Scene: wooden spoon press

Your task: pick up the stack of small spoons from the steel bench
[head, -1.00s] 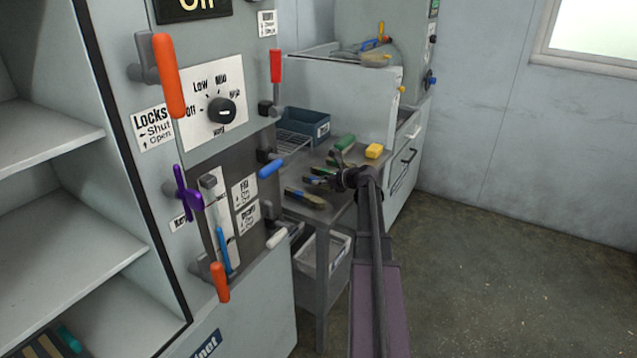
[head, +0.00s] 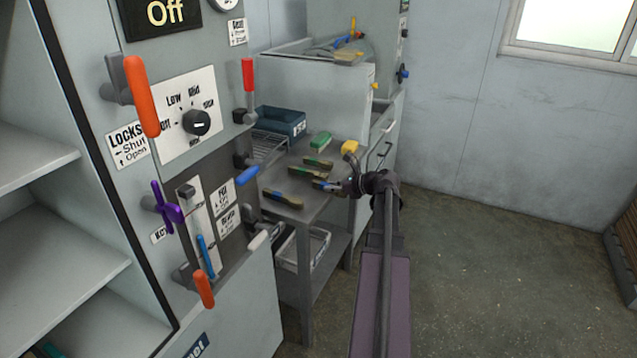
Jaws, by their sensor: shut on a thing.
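My gripper (head: 345,187) is at the right side of the steel bench (head: 318,207), reached by my dark arm from the lower right. It is shut on the end of a small wooden bundle with a blue band, the stack of small spoons (head: 324,185). The bundle points left from the jaws over the bench top; I cannot tell whether it still touches the bench. The fingertips are small and partly hidden. Other banded bundles (head: 305,172) lie to its left, another (head: 283,198) near the front edge.
A green block (head: 320,140) and a yellow block (head: 349,147) are at the back of the bench. A blue bin (head: 280,122) stands behind, left. The grey press cabinet (head: 205,250) with levers stands close on the left. Open floor (head: 480,270) lies to the right.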

